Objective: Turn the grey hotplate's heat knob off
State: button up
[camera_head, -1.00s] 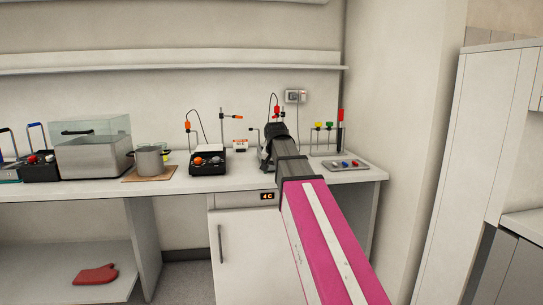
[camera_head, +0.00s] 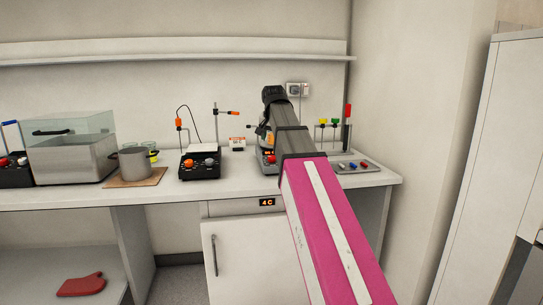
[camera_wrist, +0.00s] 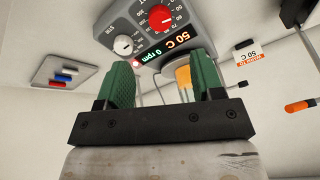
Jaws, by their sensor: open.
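The grey hotplate (camera_head: 266,167) stands on the counter, mostly hidden behind my arm in the head view. In the wrist view its front panel (camera_wrist: 182,32) fills the top middle, with a red knob (camera_wrist: 160,16), a white knob (camera_wrist: 123,45) and a lit display (camera_wrist: 166,50) reading 50 C and 0 rpm. My gripper (camera_wrist: 163,78) is open, its green fingers pointing toward the panel and apart from the red knob. Something orange-yellow (camera_wrist: 183,76) shows between the fingers. In the head view the gripper (camera_head: 264,133) is partly hidden by my wrist.
A black hotplate (camera_head: 200,172) with orange and grey knobs stands to the left. A pot (camera_head: 134,162) sits on a brown board. A 50 C card (camera_wrist: 248,52) stands beside the hotplate.

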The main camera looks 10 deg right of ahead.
aim_at(272, 157)
jog(key=x, duration=1)
jog(key=shift+f, duration=0.2)
jog(key=c, duration=0.9)
